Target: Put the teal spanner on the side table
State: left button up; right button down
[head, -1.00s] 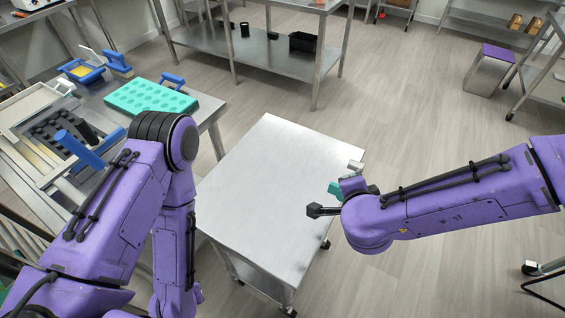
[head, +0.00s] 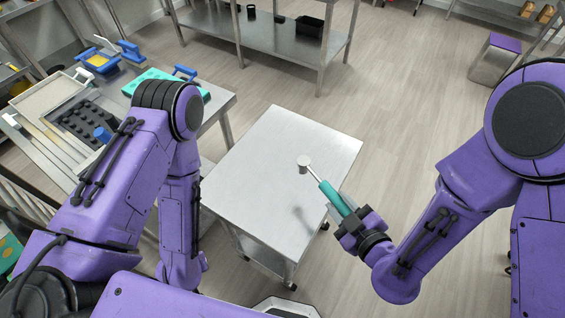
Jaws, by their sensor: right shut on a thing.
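The teal spanner (head: 334,197) has a teal handle and a silver shaft with a round head. My right gripper (head: 350,222) is shut on the handle's lower end. The spanner points up and left, held above the right part of the side table (head: 262,150), with a faint shadow below it on the top. The side table is a bare metal cart on castors. My left arm hangs down at the table's left side, and its gripper is not visible.
A workbench at the left holds a teal mould tray (head: 150,82), a dark mould (head: 85,122) and blue-handled tools. A steel shelf table (head: 265,50) stands behind. A purple-topped stool (head: 495,60) is at the back right. The side table's top is clear.

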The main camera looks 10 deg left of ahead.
jog(key=shift+s+a+n, duration=0.1)
jog(key=shift+s+n, duration=0.1)
jog(key=shift+n, duration=0.2)
jog(key=d+f+b+x, duration=0.1)
jog(key=b+x, duration=0.7)
jog(key=b, duration=0.9)
send_over(315, 192)
jog(key=shift+y, duration=0.4)
jog(key=f, duration=0.5)
jog(key=shift+s+d+f, duration=0.1)
jog(key=shift+s+d, duration=0.1)
jog(key=shift+s, duration=0.15)
jog(key=shift+w+a+f, duration=0.1)
jog(key=shift+w+f, duration=0.1)
jog(key=shift+f, duration=0.05)
notch_tip(315, 192, down, 4)
jog(key=b, duration=0.3)
jog(key=shift+w+a+r+b, duration=0.1)
jog(key=shift+w+b, duration=0.05)
jog(key=shift+b, duration=0.2)
jog(key=shift+w+r+p, duration=0.1)
jog(key=shift+r+p, duration=0.1)
jog(key=shift+p, duration=0.1)
jog(key=c, duration=1.2)
grip_release()
jog(key=shift+f, duration=0.15)
jog(key=o, duration=0.4)
